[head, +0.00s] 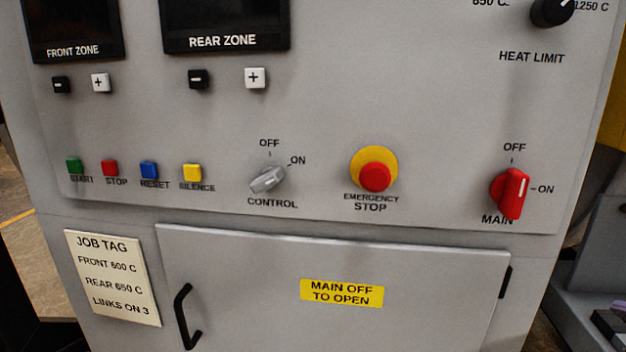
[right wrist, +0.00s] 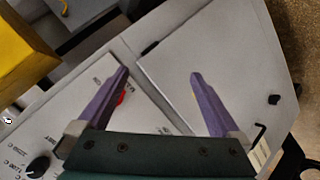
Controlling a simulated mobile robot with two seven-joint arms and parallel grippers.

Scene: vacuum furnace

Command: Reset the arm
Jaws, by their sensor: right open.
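The grey furnace panel (head: 330,120) fills the head view. The red MAIN switch (head: 512,195) is at its right, with OFF above and ON to its right; its handle stands close to upright. The grey CONTROL knob (head: 268,179) is tilted, its upper end toward the ON side. The blue RESET button (head: 149,169) sits low on the left. My right gripper (right wrist: 159,73) shows only in the right wrist view, its two purple fingers wide apart and empty, facing the panel and door. The red switch (right wrist: 120,98) is partly hidden by its left finger. My left gripper is not in view.
Below the panel is a shut door (head: 420,270) with a black handle (head: 187,316) and a yellow label (head: 342,292). A job tag (head: 112,277) hangs left of it. The red and yellow emergency stop (head: 375,175) is mid-panel. A yellow block (right wrist: 20,55) shows at the wrist view's left.

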